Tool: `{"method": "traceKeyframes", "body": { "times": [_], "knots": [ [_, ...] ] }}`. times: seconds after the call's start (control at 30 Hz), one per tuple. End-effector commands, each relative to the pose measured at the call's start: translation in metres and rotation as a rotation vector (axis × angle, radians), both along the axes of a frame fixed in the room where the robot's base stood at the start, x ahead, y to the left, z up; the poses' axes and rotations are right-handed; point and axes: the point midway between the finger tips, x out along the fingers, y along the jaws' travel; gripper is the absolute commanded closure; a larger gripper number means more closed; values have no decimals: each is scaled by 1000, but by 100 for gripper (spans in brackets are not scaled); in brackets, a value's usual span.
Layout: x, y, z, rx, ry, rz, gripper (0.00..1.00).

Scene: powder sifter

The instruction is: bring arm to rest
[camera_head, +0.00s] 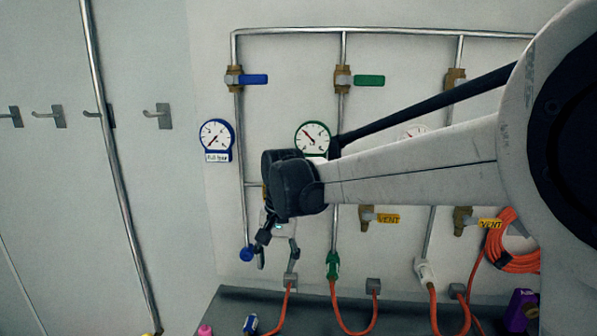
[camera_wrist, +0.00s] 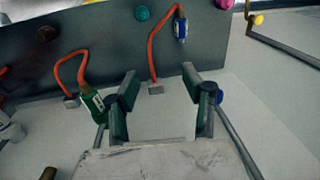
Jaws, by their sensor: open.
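My gripper (camera_head: 277,262) hangs below my dark wrist in the head view, in front of the wall and near the lower end of the blue-marked pipe. In the wrist view my gripper (camera_wrist: 158,76) has its two fingers spread apart, with nothing between them. The blue pipe end (camera_head: 248,253) is just left of the fingers in the head view. My wrist hides part of the pipework behind it.
A green connector (camera_head: 333,264) joins an orange hose to a pipe. A loose blue plug (camera_head: 250,324) is near the dark bench (camera_head: 225,302). Blue (camera_head: 215,135) and green (camera_head: 313,138) gauges hang above. Wall hooks (camera_head: 158,116) and a slanted pipe (camera_head: 125,200) stand left.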

Motion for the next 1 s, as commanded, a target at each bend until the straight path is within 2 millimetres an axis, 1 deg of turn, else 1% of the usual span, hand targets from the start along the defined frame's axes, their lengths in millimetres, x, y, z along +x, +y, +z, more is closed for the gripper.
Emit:
{"method": "traceKeyframes", "body": {
  "times": [0.03, 0.2, 0.37, 0.5, 0.7, 0.77, 1.0],
  "knots": [
    [-8, -15, 5, 4, -19, -3, 56],
    [-33, -57, 21, 12, -94, 5, 56],
    [-60, -96, 29, 14, -163, 13, 56],
    [-86, -126, 32, 8, -226, 20, 56],
    [-126, -166, 29, -9, -313, 31, 56],
    [-138, -176, 26, -16, -340, 35, 56],
    [-186, -215, 6, -53, -443, 47, 56]
  ]
}}
